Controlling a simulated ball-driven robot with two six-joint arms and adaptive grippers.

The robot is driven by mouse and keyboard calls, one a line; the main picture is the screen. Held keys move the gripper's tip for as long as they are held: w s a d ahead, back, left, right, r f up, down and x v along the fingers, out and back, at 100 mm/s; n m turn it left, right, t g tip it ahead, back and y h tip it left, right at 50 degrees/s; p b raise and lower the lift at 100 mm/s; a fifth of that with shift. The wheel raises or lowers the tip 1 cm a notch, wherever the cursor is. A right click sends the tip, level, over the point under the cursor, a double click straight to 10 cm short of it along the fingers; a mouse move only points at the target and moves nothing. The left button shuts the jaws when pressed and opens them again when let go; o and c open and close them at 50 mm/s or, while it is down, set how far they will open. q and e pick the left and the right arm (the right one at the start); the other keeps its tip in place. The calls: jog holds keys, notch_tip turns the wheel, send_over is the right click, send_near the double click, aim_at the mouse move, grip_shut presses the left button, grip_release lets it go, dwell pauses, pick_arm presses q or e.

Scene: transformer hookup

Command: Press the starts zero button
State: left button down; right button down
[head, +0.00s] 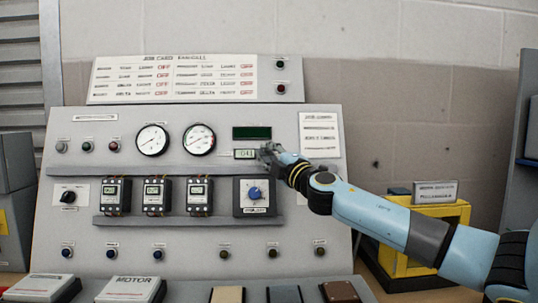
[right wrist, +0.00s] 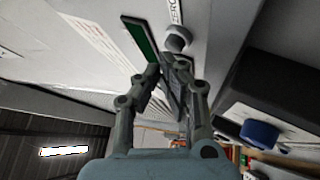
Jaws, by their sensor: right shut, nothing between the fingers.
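In the right wrist view a grey round button (right wrist: 178,38) stands out from the panel beside a label reading ZERO. My right gripper (right wrist: 165,66) is shut and empty, with its fingertips close to this button. I cannot tell whether they touch it. In the head view my right gripper (head: 267,150) is at the panel, just right of the small counter display (head: 245,154) and below the dark green display (head: 252,133). It hides the button there. My left gripper is not in view.
The grey control panel (head: 225,240) carries two round gauges (head: 152,140), several breaker modules (head: 155,194) and a blue knob (head: 255,193) below my right gripper. The knob also shows in the right wrist view (right wrist: 260,132). A yellow box (head: 432,215) stands right of the panel, beneath my right arm.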

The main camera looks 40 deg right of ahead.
jog(key=shift+w+d+f+b, duration=0.15)
jog(key=shift+w+d+b, duration=0.15)
jog(key=shift+b, duration=0.15)
dwell(0.4)
jog(key=shift+s+a, duration=0.1)
dwell(0.3)
jog(key=shift+s+a+r+p, duration=0.3)
jog(key=shift+s+a+p, duration=0.15)
jog(key=shift+s, duration=0.1)
jog(key=shift+s+a+r+p, duration=0.2)
jog(key=shift+s+a+p, duration=0.1)
jog(key=shift+p, duration=0.1)
jog(key=s+a+p, duration=0.1)
jog(key=s+a+r+p, duration=0.1)
jog(key=s, duration=0.1)
jog(key=shift+a+r, duration=0.15)
jog(key=shift+a, duration=0.05)
dwell(0.7)
